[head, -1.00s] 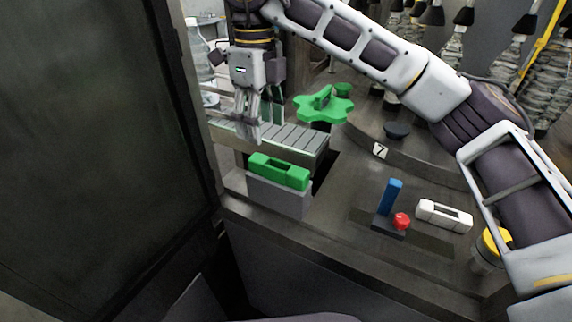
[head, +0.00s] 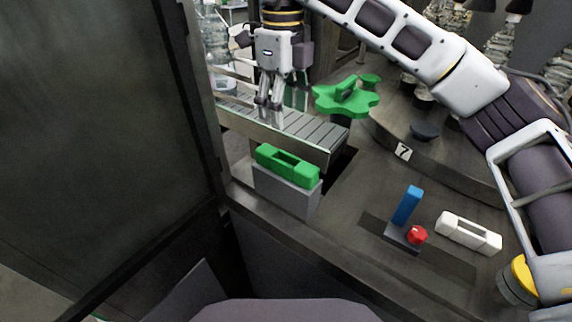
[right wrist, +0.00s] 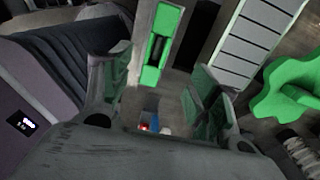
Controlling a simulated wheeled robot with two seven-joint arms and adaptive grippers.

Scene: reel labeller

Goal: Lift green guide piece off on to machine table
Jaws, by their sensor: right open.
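A green guide piece (head: 287,166), a long block with a slot in its top, sits on a grey block (head: 285,193) at the near end of the roller conveyor. My right gripper (head: 280,106) is open and empty, above the conveyor and up behind the guide piece, not touching it. In the right wrist view the guide piece (right wrist: 163,45) lies beyond the two spread fingers, between them in the picture. A second green part, star-shaped (head: 345,98), stands behind the conveyor's end. My left gripper is not in view.
The machine table (head: 345,215) has bare room right of the grey block. Farther right are a blue lever (head: 407,205), a red knob (head: 417,235) and a white handle (head: 468,233). A dark panel (head: 90,130) fills the left side.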

